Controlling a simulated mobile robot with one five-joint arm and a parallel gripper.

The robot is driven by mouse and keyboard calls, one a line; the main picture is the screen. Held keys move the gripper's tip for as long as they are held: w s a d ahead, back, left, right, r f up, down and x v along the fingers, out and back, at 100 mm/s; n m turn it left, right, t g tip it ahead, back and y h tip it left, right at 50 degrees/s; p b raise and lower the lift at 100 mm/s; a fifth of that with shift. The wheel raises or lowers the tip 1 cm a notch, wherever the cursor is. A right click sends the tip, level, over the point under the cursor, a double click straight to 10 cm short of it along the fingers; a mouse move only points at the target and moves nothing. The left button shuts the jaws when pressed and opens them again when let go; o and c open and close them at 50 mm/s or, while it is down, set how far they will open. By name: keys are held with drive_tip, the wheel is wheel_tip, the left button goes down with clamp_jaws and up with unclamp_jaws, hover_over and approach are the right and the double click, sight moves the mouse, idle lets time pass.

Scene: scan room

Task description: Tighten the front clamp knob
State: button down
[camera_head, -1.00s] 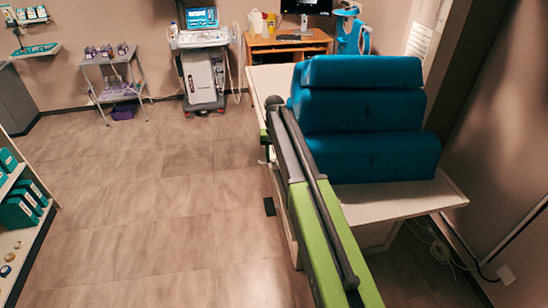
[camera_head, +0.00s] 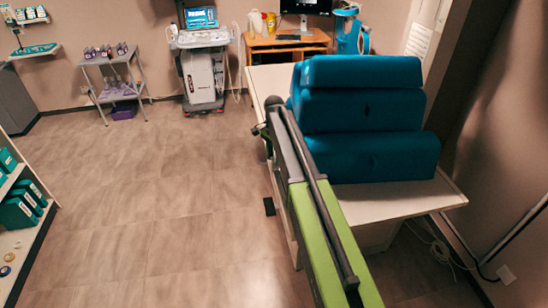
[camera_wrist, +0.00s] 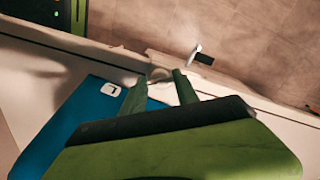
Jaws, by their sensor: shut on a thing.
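My gripper (camera_wrist: 159,79) shows in the wrist view with two green fingers over the edge of the white bench (camera_wrist: 60,75). A small round grey knob (camera_wrist: 159,73) lies between the fingertips, and the fingers are shut on it. The knob's lower part is hidden by the fingers and the gripper body. In the head view my arm runs along the left side of the bench (camera_head: 430,197). The end of my gripper shows only as a small dark piece (camera_head: 260,130) at the bench's left edge, and the knob is hidden there.
Blue cushions (camera_head: 365,110) are stacked on the bench, beside my arm. A silver lever (camera_wrist: 195,54) with a dark end shows beyond the bench edge. An ultrasound cart (camera_head: 203,70) and a wooden desk (camera_head: 285,45) stand at the back. The floor at left is clear.

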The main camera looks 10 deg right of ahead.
sight(274, 159)
drive_tip(key=m, duration=0.6)
idle(0.6)
drive_tip(key=c, duration=0.9)
unclamp_jaws()
wheel_tip(274, 159, up, 18)
drive_tip(key=p, duration=1.7)
drive_tip(key=shift+f, duration=0.25)
